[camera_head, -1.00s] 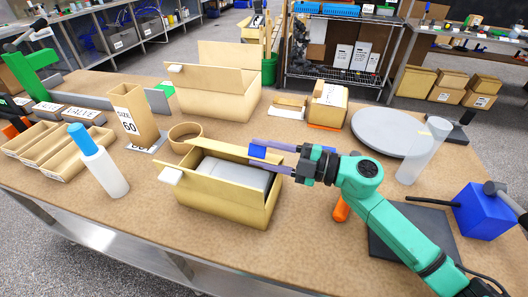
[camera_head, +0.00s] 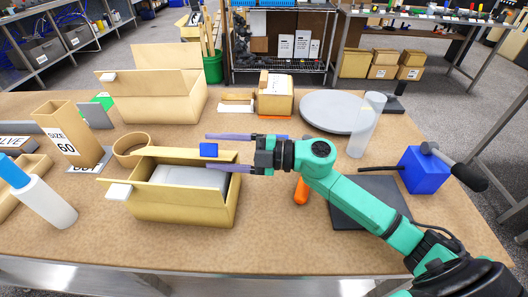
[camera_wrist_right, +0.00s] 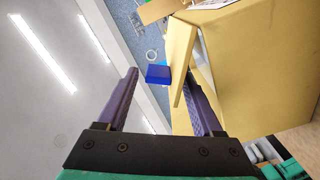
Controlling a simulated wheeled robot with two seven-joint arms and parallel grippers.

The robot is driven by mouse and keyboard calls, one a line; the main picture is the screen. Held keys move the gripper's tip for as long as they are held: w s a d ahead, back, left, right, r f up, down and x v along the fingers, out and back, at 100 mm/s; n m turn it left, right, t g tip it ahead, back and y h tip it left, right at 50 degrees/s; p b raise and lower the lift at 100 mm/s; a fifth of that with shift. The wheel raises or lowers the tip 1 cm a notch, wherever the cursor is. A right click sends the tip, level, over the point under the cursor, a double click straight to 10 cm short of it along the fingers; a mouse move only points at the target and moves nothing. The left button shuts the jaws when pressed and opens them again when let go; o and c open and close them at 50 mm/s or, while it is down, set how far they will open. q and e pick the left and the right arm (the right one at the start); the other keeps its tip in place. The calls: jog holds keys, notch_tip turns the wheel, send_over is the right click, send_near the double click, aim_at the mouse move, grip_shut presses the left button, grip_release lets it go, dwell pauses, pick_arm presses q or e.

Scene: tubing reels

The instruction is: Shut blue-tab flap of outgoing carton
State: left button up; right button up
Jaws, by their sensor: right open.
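The outgoing carton (camera_head: 185,208) stands open on the table, with a grey item (camera_head: 185,177) inside. Its far flap (camera_head: 170,155) stands up and carries the blue tab (camera_head: 208,150). Its left flap with a white tab (camera_head: 119,191) sticks outward. My right gripper (camera_head: 207,152) is open at the right end of the far flap, one finger beyond the flap and one on its near side. In the right wrist view, the flap edge (camera_wrist_right: 183,75) lies between the fingers, close to the right one, with the blue tab (camera_wrist_right: 158,74) beside it. My left gripper is out of view.
A larger open carton (camera_head: 160,103) stands behind. A tape ring (camera_head: 130,150), a SIZE 60 box (camera_head: 66,135) and a blue-capped bottle (camera_head: 42,200) are to the left. A grey disc (camera_head: 335,112), a clear cylinder (camera_head: 367,125) and an orange handle (camera_head: 301,191) are to the right.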

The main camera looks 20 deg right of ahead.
jog(key=b+v, duration=0.3)
jog(key=v, duration=1.1)
jog(key=shift+a+r, duration=0.1)
grip_shut()
jog(key=w+a+r+m+g+h+p, duration=0.1)
jog(key=w+r+m+p, duration=0.2)
jog(key=r+m+p, duration=0.35)
jog(key=w+r+m+g+p, duration=0.2)
jog(key=w+r+m+p, duration=0.15)
jog(key=m+p, duration=0.5)
jog(key=a+f+p, duration=0.1)
jog(key=a+f, duration=0.1)
jog(key=a, duration=0.1)
jog(key=w+a+f+m+p, duration=0.1)
jog(key=a+f, duration=0.1)
jog(key=a, duration=0.2)
jog(key=w+a+f+m+p, duration=0.1)
jog(key=a, duration=0.2)
jog(key=shift+a+f, duration=0.15)
jog(key=shift+f, duration=0.25)
jog(key=shift+s+f, duration=0.35)
jog(key=shift+f, duration=0.2)
